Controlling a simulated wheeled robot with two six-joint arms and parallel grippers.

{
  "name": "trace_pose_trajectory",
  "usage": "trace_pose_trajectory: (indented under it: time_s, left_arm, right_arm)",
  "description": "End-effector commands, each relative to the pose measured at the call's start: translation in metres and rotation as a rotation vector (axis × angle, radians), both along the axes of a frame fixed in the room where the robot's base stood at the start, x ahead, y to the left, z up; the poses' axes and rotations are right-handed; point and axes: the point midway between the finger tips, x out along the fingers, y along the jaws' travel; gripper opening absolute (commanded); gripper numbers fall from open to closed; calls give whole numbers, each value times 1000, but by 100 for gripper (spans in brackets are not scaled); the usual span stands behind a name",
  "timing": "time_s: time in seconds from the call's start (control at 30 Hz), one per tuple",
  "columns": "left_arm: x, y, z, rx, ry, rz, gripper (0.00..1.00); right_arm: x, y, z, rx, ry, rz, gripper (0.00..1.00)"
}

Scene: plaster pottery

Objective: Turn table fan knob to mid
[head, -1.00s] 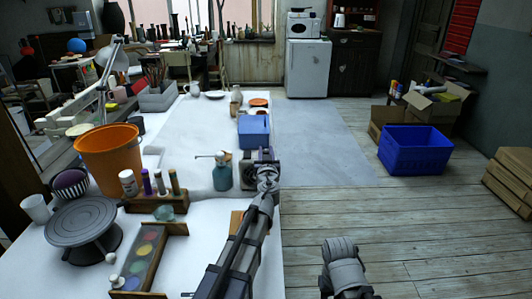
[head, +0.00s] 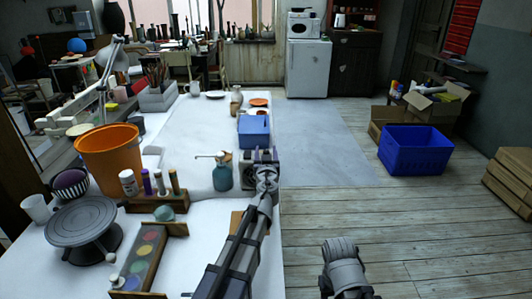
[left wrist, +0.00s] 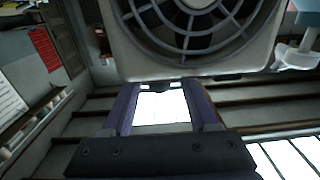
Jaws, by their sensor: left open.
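The table fan (head: 247,183) stands near the right edge of the white table, partly hidden by my left gripper. In the left wrist view its pale housing and dark round grille (left wrist: 190,25) fill the top of the picture. My left gripper (head: 264,155) is at the fan. Its two purple fingers (left wrist: 163,100) are apart, with nothing seen held between them, and their tips are close to the housing's edge. I cannot make out the knob clearly or tell whether the fingers touch it.
A teal spray bottle (head: 222,173) stands just left of the fan, and a blue bin (head: 254,132) stands behind it. A wooden tool holder (head: 157,203), an orange bucket (head: 108,157) and a turntable (head: 81,222) crowd the left.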

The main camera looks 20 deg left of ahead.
Motion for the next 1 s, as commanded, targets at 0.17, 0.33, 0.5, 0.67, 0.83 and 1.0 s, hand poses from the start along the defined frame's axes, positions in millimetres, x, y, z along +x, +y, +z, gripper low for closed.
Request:
trace_pose_trajectory:
  time_s: [0.17, 0.33, 0.5, 0.67, 0.83, 1.0]
  left_arm:
    - [-6, -2, 0, 0, 0, 0, 60]
    - [-25, -6, 0, 0, 0, 0, 60]
    - [-53, -15, 0, 0, 0, -2, 60]
    - [-73, -21, 0, 0, 0, 0, 60]
    - [-76, -22, 0, 0, 0, 1, 60]
    - [-75, -22, 0, 0, 0, 0, 60]
  right_arm:
    - [0, 0, 0, 0, 0, 0, 50]
    - [0, 0, 0, 0, 0, 0, 50]
    - [0, 0, 0, 0, 0, 0, 50]
    - [0, 0, 0, 0, 0, 0, 50]
    - [0, 0, 0, 0, 0, 0, 50]
    - [0, 0, 0, 0, 0, 0, 50]
